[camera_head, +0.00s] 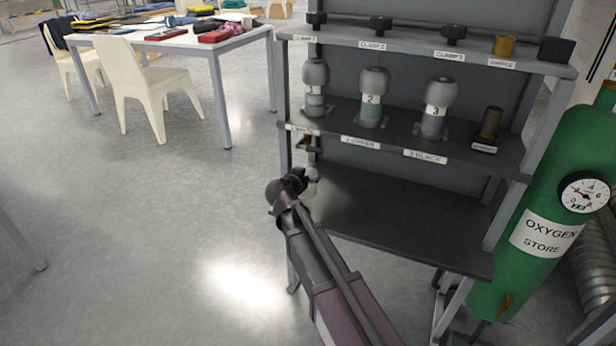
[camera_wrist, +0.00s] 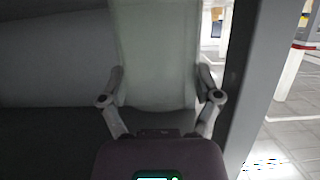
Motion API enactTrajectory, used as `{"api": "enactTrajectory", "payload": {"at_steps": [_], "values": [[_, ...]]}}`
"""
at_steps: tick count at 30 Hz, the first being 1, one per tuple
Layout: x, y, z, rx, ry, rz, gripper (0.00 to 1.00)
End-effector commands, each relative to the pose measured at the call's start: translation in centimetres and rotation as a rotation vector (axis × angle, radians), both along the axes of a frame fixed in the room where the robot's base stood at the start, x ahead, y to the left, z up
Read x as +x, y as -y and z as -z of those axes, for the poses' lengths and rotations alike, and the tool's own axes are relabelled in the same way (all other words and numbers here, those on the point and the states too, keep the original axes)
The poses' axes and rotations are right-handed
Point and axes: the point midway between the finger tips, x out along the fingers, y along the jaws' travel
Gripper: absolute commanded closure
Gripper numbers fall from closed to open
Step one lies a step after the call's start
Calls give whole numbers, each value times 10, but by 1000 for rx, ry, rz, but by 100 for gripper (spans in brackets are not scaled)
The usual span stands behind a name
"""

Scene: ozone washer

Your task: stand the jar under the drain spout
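The jar (camera_wrist: 158,55) is pale and translucent. It stands upright between the two fingers of my gripper (camera_wrist: 160,82) in the wrist view, and both fingertips lie against its sides. In the head view only a small pale part of the jar (camera_head: 312,181) shows past my gripper (camera_head: 293,183), at the left end of the rack's lowest shelf (camera_head: 410,225). A small brass fitting (camera_head: 306,143), which looks like the drain spout, hangs under the left end of the middle shelf, above the jar. Whether the jar's base touches the shelf cannot be told.
A grey rack post (camera_wrist: 243,90) stands close to the right of the jar. Three grey-capped vessels (camera_head: 373,97) stand on the middle shelf. A green oxygen cylinder (camera_head: 550,200) leans at the right. The lowest shelf is bare to the right of my gripper.

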Motion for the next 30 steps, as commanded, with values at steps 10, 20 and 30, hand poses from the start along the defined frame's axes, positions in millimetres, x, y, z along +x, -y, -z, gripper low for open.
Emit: {"api": "enactTrajectory", "payload": {"at_steps": [10,20,30], "values": [[0,0,0,0,0,0,0],[0,0,-3,0,0,1,0],[-35,-11,-18,-1,0,-1,0]]}}
